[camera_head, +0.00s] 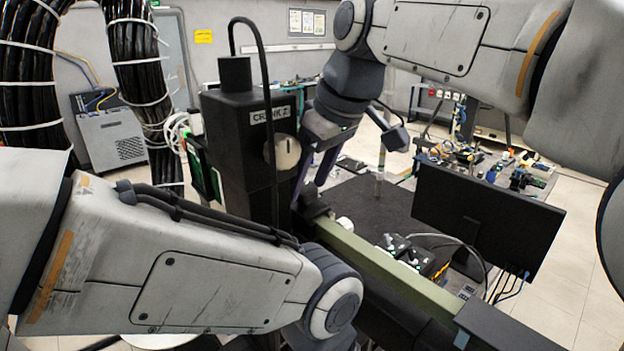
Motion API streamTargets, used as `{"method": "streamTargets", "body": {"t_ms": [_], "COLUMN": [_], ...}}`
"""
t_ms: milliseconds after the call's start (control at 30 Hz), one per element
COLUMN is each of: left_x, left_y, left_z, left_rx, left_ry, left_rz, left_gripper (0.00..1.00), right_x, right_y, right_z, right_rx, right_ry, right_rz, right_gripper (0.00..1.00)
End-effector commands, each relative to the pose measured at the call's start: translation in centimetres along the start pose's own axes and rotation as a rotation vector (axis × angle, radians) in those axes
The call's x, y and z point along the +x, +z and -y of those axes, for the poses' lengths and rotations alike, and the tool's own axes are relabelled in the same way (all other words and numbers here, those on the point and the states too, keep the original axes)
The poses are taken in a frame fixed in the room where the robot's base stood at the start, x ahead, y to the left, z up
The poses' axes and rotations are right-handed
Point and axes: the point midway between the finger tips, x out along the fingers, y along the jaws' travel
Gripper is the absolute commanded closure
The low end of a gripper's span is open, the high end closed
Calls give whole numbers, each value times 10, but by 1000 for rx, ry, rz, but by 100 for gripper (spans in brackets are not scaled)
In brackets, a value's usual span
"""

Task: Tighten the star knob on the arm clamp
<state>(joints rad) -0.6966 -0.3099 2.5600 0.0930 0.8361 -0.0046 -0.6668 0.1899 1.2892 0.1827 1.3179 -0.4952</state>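My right gripper (309,188) reaches down from the upper right, beside a black housing (235,135) with a label reading "CRANK Z". Its two dark purple fingers look apart, with no object visible between them. I cannot make out a star knob there; a small white round part (345,223) shows next to the block. My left arm crosses the lower left, and its gripper is out of view.
A black monitor (480,220) stands at the right. Small black devices with cables (410,255) lie behind the beam on a dark surface. Thick black cable bundles (140,80) hang at the left. A cluttered bench (500,165) stands farther back.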

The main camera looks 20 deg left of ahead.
Motion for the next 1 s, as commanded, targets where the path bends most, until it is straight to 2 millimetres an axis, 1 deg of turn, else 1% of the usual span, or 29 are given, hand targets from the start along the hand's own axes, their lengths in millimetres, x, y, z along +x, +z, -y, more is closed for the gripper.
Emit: {"method": "streamTargets", "body": {"t_ms": [267, 367, 500, 667, 700, 767, 900, 1000], "left_x": [-2, -9, -26, -41, -42, -37, -36, -36], "left_y": [0, 0, -1, -2, -2, -2, -2, -2], "left_z": [0, -1, -2, -3, -3, -3, -3, -3], "left_rx": [0, 0, 0, 0, 0, 0, 0, 0], "left_ry": [0, 0, 0, 0, 0, 0, 0, 0], "left_rz": [0, 0, 0, 0, 0, -1, 0, 0], "left_gripper": [100, 100, 100, 100, 100, 100, 100, 100], "right_x": [-3, -11, -32, -55, -59, -64, -76, -80], "right_y": [-2, -3, -7, -9, -8, -5, -1, 0], "right_z": [2, 2, 2, 1, 0, -3, -6, -7], "right_rx": [-3, -4, -7, -11, -10, -6, 2, 3], "right_ry": [-4, -4, -5, -6, -6, -4, -1, -1], "right_rz": [-3, -4, -4, -4, -3, -5, -3, -3], "right_gripper": [18, 18, 18, 18, 18, 18, 18, 18]}}
